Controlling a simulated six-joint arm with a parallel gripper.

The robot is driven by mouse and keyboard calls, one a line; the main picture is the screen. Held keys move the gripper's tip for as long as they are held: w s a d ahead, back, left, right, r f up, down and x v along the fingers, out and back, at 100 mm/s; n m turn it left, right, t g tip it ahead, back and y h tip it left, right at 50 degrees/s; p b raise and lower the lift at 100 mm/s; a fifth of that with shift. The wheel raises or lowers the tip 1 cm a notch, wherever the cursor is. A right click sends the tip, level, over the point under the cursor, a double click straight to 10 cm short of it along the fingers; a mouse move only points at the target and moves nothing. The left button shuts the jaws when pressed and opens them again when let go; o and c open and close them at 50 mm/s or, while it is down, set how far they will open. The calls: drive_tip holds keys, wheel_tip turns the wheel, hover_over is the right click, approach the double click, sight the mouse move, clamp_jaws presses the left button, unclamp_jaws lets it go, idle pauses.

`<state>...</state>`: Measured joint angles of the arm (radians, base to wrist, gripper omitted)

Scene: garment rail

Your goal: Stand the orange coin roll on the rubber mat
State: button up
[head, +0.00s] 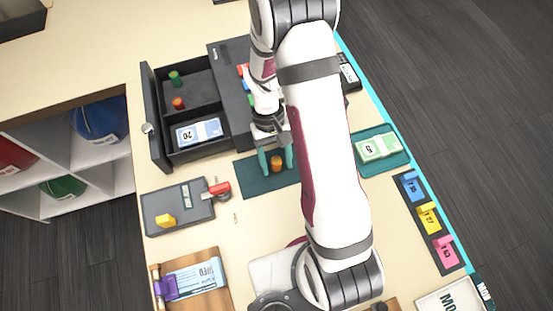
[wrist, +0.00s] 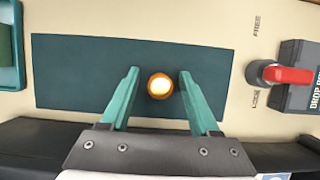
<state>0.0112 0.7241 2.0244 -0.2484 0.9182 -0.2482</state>
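The orange coin roll (head: 277,163) stands upright on the dark green rubber mat (head: 252,181) in the head view. In the wrist view I see its round, bright top (wrist: 160,86) from above, with the mat (wrist: 75,70) around it. My gripper (head: 276,166) is over the mat with its two teal fingers on either side of the roll. In the wrist view the fingers of my gripper (wrist: 160,74) are apart, with a gap between each finger and the roll.
An open drawer (head: 190,108) with a green roll, an orange-red roll and a blue note is at the back left. A grey box with a red lever (head: 219,188) stands left of the mat. A green tray (head: 397,163) with a note lies to the right.

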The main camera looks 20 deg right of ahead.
drive_tip(key=v, duration=1.2)
drive_tip(key=s+a+r+m+t+y, duration=0.1)
drive_tip(key=s+a+r+m+t, duration=0.15)
drive_tip(key=s+r, duration=0.7)
drive_tip(key=s+a+m+t, duration=0.1)
drive_tip(key=s+m+t, duration=0.1)
drive_tip(key=s, duration=0.7)
drive_tip(key=shift+s+a+m+y, duration=0.2)
drive_tip(key=shift+m+y, duration=0.2)
drive_tip(key=shift+m, duration=0.15)
drive_tip(key=shift+r, duration=0.15)
